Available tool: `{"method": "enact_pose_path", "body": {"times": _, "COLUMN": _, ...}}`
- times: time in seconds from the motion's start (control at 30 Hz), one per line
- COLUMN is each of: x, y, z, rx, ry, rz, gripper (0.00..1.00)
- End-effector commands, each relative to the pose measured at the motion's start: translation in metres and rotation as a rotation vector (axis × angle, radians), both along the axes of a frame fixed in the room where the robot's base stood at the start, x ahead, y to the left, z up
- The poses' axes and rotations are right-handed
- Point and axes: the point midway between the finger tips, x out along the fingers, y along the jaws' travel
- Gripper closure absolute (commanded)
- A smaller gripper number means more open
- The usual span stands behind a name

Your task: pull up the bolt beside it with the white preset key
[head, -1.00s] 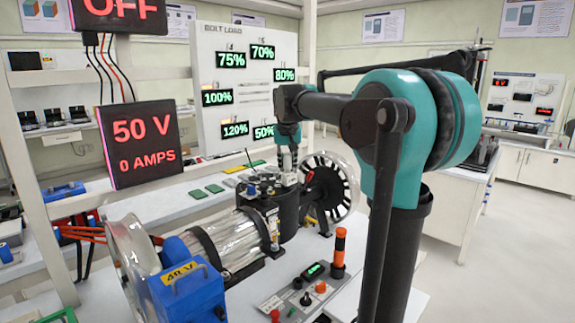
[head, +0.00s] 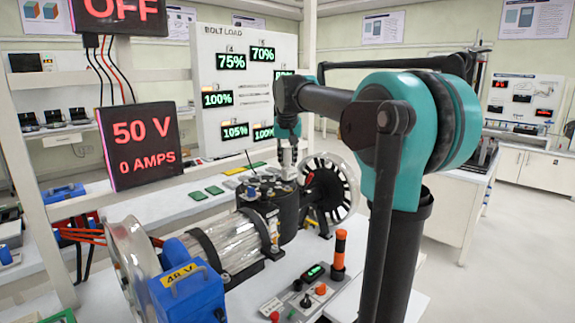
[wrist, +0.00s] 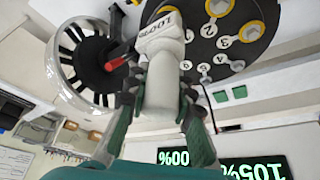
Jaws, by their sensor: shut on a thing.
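The white preset key (wrist: 164,85), marked 100%, stands head-first against the black round flange (wrist: 225,50) in the wrist view. My gripper (wrist: 160,97) is shut around its shaft; it also shows over the flange in the head view (head: 288,163). The bolt under the key is hidden by the key's head. Other bolts with yellow rings (wrist: 252,31) and white number labels sit around the flange. The bolt load board (head: 245,118) reads 105% and 100% in its bottom row.
A spoked wheel (head: 328,185) stands right beside the flange. A blue 48 V box (head: 185,292) and a clear cylinder (head: 222,243) lie front left. A control panel (head: 290,303) and an orange-black post (head: 339,255) are in front. A red handle (wrist: 116,62) is near the key.

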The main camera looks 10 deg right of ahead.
Motion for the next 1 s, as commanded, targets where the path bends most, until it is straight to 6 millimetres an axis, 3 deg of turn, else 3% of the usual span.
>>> {"method": "enact_pose_path", "body": {"times": 0.53, "x": 0.0, "y": 0.0, "z": 0.039, "rx": 0.0, "ry": -0.001, "rz": 0.0, "gripper": 1.0}}
{"method": "enact_pose_path", "body": {"times": 1.0, "x": 0.0, "y": 0.0, "z": 0.043, "rx": 0.0, "ry": -0.001, "rz": 0.0, "gripper": 1.0}}
